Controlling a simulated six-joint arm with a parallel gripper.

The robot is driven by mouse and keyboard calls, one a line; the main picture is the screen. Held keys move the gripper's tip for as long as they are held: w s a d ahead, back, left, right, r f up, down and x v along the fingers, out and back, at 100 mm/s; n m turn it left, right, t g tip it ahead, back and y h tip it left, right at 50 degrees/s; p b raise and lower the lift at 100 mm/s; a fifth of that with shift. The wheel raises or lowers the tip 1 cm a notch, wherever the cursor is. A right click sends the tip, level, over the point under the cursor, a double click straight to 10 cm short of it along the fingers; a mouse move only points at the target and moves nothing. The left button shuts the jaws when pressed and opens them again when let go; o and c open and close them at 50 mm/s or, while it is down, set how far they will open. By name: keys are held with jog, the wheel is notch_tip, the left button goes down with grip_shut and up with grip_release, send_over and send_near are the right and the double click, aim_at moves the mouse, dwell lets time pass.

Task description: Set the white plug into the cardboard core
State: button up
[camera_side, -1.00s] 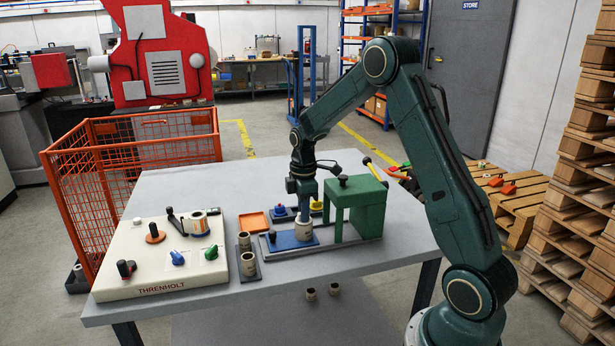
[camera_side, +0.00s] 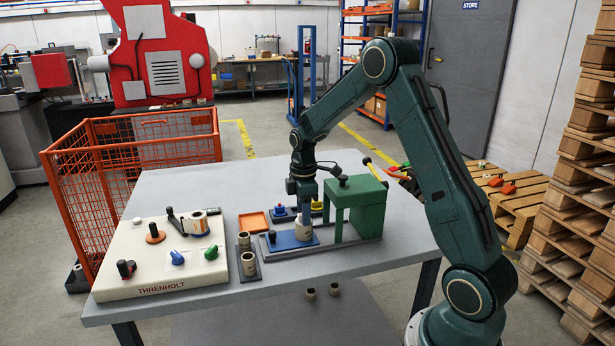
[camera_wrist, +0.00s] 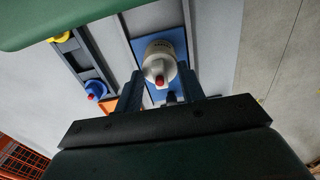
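The cardboard core (camera_side: 303,234) stands upright on the blue plate (camera_side: 285,242) of the fixture, beside the green press. The wrist view shows the same core (camera_wrist: 160,46) with the white plug (camera_wrist: 158,68) at its mouth; the plug carries a small red tip. The plug appears seated in the core, though its depth is hard to tell. My gripper (camera_side: 305,213) points straight down over the core. In the wrist view my gripper (camera_wrist: 160,80) has its fingers either side of the plug, with visible gaps, so it looks open.
The green press (camera_side: 357,208) stands close on the right. A blue plug (camera_wrist: 96,90) and a yellow plug (camera_wrist: 59,36) sit in a dark rack. Spare cores (camera_side: 248,262) stand in a holder to the left, near the cream THRENHOLT panel (camera_side: 140,250) and an orange tray (camera_side: 254,222).

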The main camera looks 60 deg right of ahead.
jog(key=shift+r, duration=0.1)
notch_tip(320, 180, up, 14)
dwell(0.7)
dwell(0.3)
jog(key=s+a+r+m+t, duration=0.1)
jog(key=s+a+r+m, duration=0.1)
jog(key=s+a+r, duration=0.35)
jog(key=s+a+r+m+t, duration=0.2)
jog(key=s+a, duration=0.4)
jog(key=a, duration=0.2)
jog(key=s+a+f+m+t, duration=0.2)
jog(key=s+a+m, duration=0.2)
jog(key=s+a, duration=0.3)
jog(key=s, duration=0.5)
jog(key=shift+s+f+m+t, duration=0.3)
jog(key=shift+s+f+m, duration=0.05)
jog(key=shift+f+m, duration=0.05)
